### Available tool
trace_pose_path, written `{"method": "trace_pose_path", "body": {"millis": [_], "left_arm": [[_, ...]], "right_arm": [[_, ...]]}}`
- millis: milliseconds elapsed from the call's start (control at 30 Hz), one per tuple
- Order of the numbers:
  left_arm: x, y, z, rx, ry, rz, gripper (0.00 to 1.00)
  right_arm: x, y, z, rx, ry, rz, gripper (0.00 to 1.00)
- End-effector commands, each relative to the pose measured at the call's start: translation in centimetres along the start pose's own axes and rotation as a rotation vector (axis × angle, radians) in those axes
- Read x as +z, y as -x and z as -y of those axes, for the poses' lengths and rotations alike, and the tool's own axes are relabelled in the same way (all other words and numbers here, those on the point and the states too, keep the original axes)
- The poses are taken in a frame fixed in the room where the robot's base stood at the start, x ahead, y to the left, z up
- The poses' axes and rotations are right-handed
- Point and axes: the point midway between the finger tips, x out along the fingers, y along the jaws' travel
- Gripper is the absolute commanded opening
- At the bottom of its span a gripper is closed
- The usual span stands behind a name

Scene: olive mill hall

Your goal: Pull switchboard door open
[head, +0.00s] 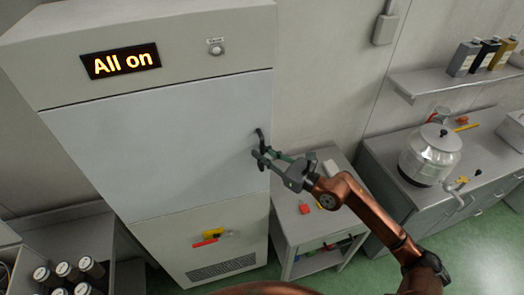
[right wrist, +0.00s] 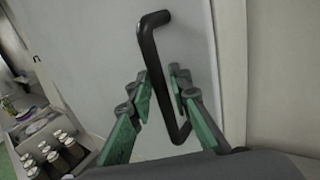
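The switchboard (head: 150,215) is a tall grey cabinet with a lit "All on" display (head: 121,61). Its wide pale door (head: 150,140) appears shut, flush with the front. A black bar handle (head: 261,137) sits near the door's right edge. My right gripper (head: 264,157) is at the handle. In the right wrist view the handle (right wrist: 150,50) runs down between the two green-padded fingers (right wrist: 162,88). The fingers are apart, one on each side of the bar, with gaps visible; I see no firm grip. My left gripper is not in view.
A small side table (head: 300,225) with a red item stands right of the cabinet. Further right is a counter (head: 395,195) with a metal vessel (head: 432,152), below a shelf of bottles (head: 440,80). Dark jars (head: 68,272) stand at lower left. Green floor shows between.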

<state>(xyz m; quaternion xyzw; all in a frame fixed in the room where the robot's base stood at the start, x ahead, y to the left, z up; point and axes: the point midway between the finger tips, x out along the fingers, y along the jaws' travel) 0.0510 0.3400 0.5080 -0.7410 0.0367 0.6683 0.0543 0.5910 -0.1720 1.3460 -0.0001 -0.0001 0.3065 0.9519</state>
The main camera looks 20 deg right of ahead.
Motion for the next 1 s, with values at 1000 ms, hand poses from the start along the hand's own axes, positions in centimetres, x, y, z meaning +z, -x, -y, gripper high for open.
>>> {"method": "trace_pose_path", "body": {"millis": [1000], "left_arm": [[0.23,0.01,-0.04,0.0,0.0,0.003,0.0]], "right_arm": [[-0.02,-0.09,0.03,0.0,0.0,0.0,0.0]]}}
